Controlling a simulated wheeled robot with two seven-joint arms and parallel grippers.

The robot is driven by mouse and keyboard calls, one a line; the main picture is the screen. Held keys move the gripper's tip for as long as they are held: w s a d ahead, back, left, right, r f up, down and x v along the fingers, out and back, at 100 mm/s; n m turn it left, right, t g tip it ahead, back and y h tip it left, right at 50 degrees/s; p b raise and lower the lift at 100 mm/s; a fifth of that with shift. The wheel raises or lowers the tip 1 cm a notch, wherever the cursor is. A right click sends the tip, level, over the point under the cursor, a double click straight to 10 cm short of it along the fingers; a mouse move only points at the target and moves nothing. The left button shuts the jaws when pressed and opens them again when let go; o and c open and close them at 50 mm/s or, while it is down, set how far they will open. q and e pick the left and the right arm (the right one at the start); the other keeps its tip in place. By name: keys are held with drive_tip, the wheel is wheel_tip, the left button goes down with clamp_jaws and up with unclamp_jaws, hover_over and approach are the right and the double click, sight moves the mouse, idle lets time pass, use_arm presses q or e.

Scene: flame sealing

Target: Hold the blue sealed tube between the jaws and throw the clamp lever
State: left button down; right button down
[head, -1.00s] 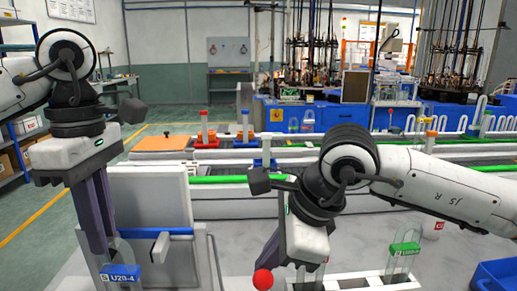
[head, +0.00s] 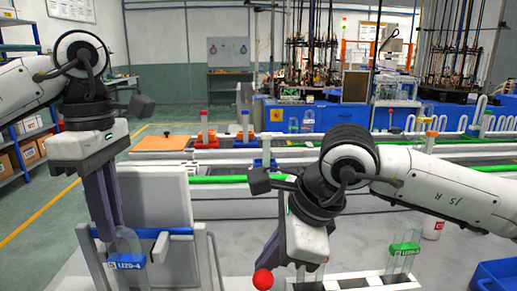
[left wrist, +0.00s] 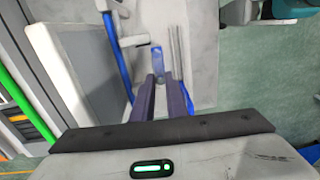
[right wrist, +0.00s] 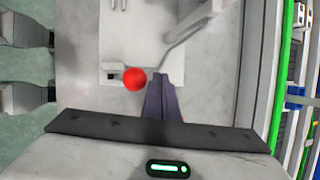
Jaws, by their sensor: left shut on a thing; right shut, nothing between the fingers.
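The blue sealed tube (head: 128,264) is clear with a blue labelled band. My left gripper (head: 113,236) is shut on it and holds it upright at the left end of the white fixture's blue bar (head: 170,232). In the left wrist view the tube's blue part (left wrist: 157,58) shows just beyond the fingertips (left wrist: 162,80). I cannot tell whether the tube is between the fixture's jaws. The lever's red ball (head: 263,279) is by my right gripper (head: 270,262), which is shut and empty. In the right wrist view the ball (right wrist: 134,79) is left of the fingertips (right wrist: 165,78), apparently close beside them.
A white rack (head: 372,279) at the front holds a green-banded tube (head: 404,250). A blue bin (head: 497,276) is at the right front corner. The fixture's tall pale panel (head: 160,195) stands behind the blue bar. Grey table surface is bare around the lever.

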sight(269, 271)
use_arm(q)
drive_tip(key=shift+w, duration=0.15)
drive_tip(key=shift+w, duration=1.15)
idle(0.7)
use_arm(e)
drive_tip(key=shift+s+d+r, duration=0.1)
drive_tip(key=shift+s+r, duration=0.2)
drive_tip(key=shift+s, duration=0.45)
drive_tip(key=shift+s+r, duration=0.3)
drive_tip(key=shift+s, duration=0.5)
